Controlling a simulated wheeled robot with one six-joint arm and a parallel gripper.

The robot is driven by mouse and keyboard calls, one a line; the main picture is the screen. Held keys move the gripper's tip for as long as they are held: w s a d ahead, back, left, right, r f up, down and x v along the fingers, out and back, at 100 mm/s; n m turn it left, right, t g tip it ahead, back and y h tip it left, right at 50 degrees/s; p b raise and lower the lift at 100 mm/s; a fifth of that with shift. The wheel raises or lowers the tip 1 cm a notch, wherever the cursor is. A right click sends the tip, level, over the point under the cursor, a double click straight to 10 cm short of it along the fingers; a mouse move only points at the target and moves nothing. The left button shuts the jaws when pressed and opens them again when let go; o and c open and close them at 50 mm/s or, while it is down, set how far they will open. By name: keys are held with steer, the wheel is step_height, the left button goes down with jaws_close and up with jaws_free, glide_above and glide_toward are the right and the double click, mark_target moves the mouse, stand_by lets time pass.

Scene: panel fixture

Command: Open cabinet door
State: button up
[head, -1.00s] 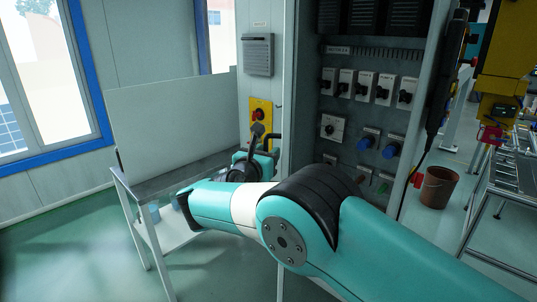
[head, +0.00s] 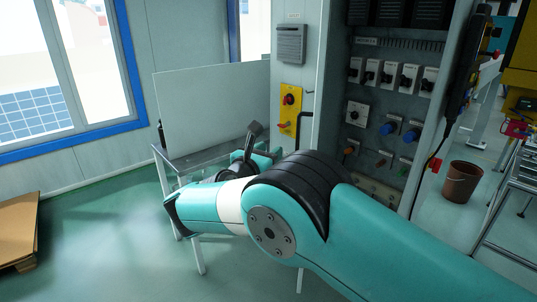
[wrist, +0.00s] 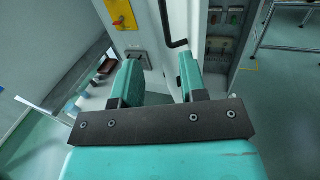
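The cabinet door (head: 292,170) is a pale grey panel with a vent, a yellow switch plate (head: 290,105) and a black bar handle (head: 304,117). It stands beside the cabinet's exposed interior (head: 385,105), where several switches and knobs show. In the wrist view the handle (wrist: 172,25) lies ahead of my gripper (wrist: 160,65), beyond the fingertips. The two teal fingers are apart with nothing seen between them. In the head view the gripper is largely hidden by my own arm, and it appears left of the handle, apart from it.
A table (head: 205,153) with an upright pale board (head: 212,105) stands left of the door, close to my arm. A cardboard-coloured stack (head: 18,230) lies at far left. A brown bucket (head: 461,181) and a metal rack (head: 510,190) are at right. Green floor at left is clear.

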steer(key=shift+s+d, duration=0.1)
steer(key=shift+s, duration=0.1)
steer(key=shift+d, duration=0.1)
